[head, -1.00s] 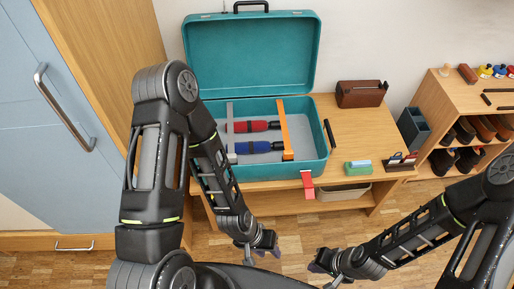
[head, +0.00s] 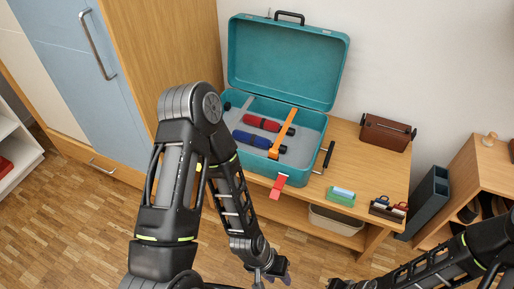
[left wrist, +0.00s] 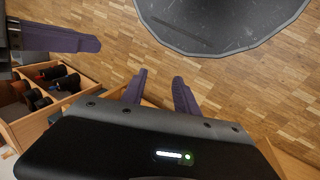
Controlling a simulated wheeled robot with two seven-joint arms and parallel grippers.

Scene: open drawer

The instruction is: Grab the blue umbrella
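The blue umbrella (head: 252,139) is folded and lies in the open teal suitcase (head: 310,163), in front of a red umbrella (head: 257,122). An orange strap (head: 283,133) crosses over both near their right ends. My left gripper (head: 274,272) is low in front of the table, well away from the suitcase. Its purple fingers (left wrist: 160,92) are apart and empty in the left wrist view. My right gripper (head: 337,285) is at the bottom edge of the head view, largely cut off, and its opening cannot be seen.
The suitcase's raised lid (head: 285,62) stands at the back. A green box (head: 341,196), a small brown organizer (head: 388,208) and a brown case (head: 387,133) are on the table right of it. A tall cabinet (head: 100,60) is at left.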

